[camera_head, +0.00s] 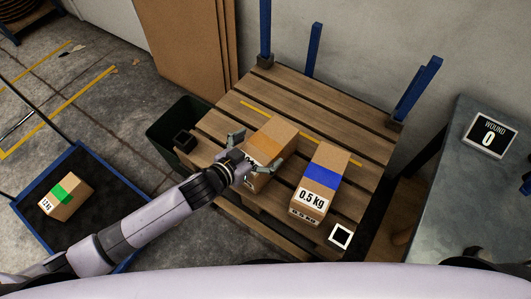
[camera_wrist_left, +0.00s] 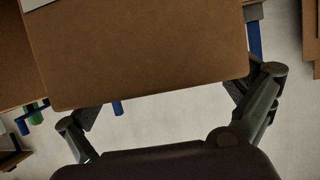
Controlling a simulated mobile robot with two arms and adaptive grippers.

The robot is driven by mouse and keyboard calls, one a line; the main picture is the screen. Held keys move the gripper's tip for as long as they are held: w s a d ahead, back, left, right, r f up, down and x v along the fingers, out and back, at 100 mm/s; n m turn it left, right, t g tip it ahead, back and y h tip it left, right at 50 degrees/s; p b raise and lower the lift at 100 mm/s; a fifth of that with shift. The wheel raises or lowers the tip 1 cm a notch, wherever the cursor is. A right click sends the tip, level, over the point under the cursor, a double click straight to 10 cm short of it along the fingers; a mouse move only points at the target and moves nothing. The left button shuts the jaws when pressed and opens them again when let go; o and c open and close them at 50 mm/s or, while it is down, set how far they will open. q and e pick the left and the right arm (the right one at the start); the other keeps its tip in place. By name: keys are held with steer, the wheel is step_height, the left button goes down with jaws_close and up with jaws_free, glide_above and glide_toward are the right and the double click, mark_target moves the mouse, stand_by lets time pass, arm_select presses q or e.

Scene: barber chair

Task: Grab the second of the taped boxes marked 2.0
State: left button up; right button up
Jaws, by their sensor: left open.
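A cardboard box with orange tape (camera_head: 272,138) lies on the wooden pallet table; its label is mostly covered by my gripper. My left gripper (camera_head: 257,153) is open at the near end of this box, one finger to each side. In the left wrist view a large cardboard face (camera_wrist_left: 140,55) fills the top, between and beyond the spread fingers (camera_wrist_left: 168,122). To the right lies a box with blue tape (camera_head: 320,176), marked 0.5 kg. A box with green tape (camera_head: 73,204) sits in the blue-rimmed cart; its small label is hard to read. My right gripper is not visible.
The blue-rimmed cart (camera_head: 110,165) stands left, with free floor inside. A dark bin (camera_head: 165,148) stands beside the pallet table (camera_head: 235,115). Blue posts (camera_head: 417,90) rise at the table's back and right. A grey bench with a sign reading 0 (camera_head: 488,137) stands right.

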arm_select(q)
steer(key=shift+w+d+f, duration=0.3)
steer(key=shift+w+d, duration=0.15)
steer(key=shift+w, duration=0.05)
steer(key=shift+c, duration=0.4)
steer(key=shift+s, duration=0.15)
steer(key=c, duration=1.9)
steer(key=shift+d+r, duration=0.1)
steer(key=shift+r, duration=0.25)
steer(key=shift+c, duration=0.3)
